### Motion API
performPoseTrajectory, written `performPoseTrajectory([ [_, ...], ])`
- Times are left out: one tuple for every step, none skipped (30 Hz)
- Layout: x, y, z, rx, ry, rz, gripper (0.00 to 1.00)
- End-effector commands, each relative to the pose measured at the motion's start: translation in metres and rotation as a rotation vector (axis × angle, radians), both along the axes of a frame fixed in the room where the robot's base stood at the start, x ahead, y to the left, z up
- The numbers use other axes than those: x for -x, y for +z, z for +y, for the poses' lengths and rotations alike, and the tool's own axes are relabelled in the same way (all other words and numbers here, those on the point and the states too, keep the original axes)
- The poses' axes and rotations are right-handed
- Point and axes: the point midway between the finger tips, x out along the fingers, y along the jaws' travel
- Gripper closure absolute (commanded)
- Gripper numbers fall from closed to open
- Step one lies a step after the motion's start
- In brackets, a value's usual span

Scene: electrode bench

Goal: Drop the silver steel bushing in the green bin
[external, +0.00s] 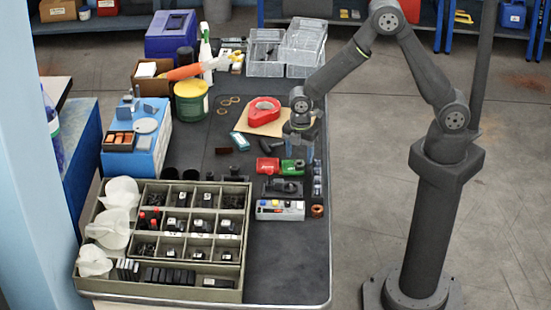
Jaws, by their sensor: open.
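A small green bin (292,167) sits on the dark bench top, right beside a red bin (268,167). My gripper (305,148) is open and points down just above and behind the green bin, near the bench's right edge. Its fingers are small and partly blend with the dark bench. A column of small dark and silvery pieces (317,180) stands right of the green bin. I cannot tell which of them, if any, is the silver steel bushing. Nothing shows clearly between my fingers.
A copper-coloured ring (317,211) lies near the right edge, beside a grey box with coloured buttons (280,210). A black holder (283,188) stands behind that box. A compartment tray (170,283) fills the front left. A red tape dispenser (264,110) lies farther back. The front right bench is clear.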

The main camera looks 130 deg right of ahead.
Motion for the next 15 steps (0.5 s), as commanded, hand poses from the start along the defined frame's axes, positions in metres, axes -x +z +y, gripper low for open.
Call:
performPoseTrajectory([
  [-0.001,0.011,-0.001,0.005,0.000,-0.005,0.42],
  [-0.001,0.018,-0.001,0.004,0.000,-0.004,0.42],
  [-0.001,0.027,-0.001,0.006,0.000,-0.005,0.42],
  [-0.001,0.034,-0.001,0.005,0.000,-0.005,0.42],
  [-0.001,0.041,-0.001,0.005,0.000,-0.006,0.42],
  [-0.001,0.051,-0.001,0.005,0.000,-0.006,0.42],
  [-0.001,0.059,-0.001,0.006,0.000,-0.006,0.42],
  [-0.001,0.066,-0.001,0.005,0.000,-0.006,0.42],
  [-0.001,0.076,-0.001,0.005,0.000,-0.006,0.42],
  [-0.001,0.083,-0.001,0.005,0.000,-0.006,0.42],
  [-0.001,0.090,-0.001,0.005,0.000,-0.005,0.42],
  [-0.001,0.099,-0.001,0.005,0.000,-0.006,0.42],
  [-0.001,0.106,-0.001,0.005,0.000,-0.005,0.42],
  [-0.001,0.112,-0.001,0.005,0.000,-0.006,0.42],
  [-0.001,0.119,-0.001,0.005,0.000,-0.005,0.42],
])
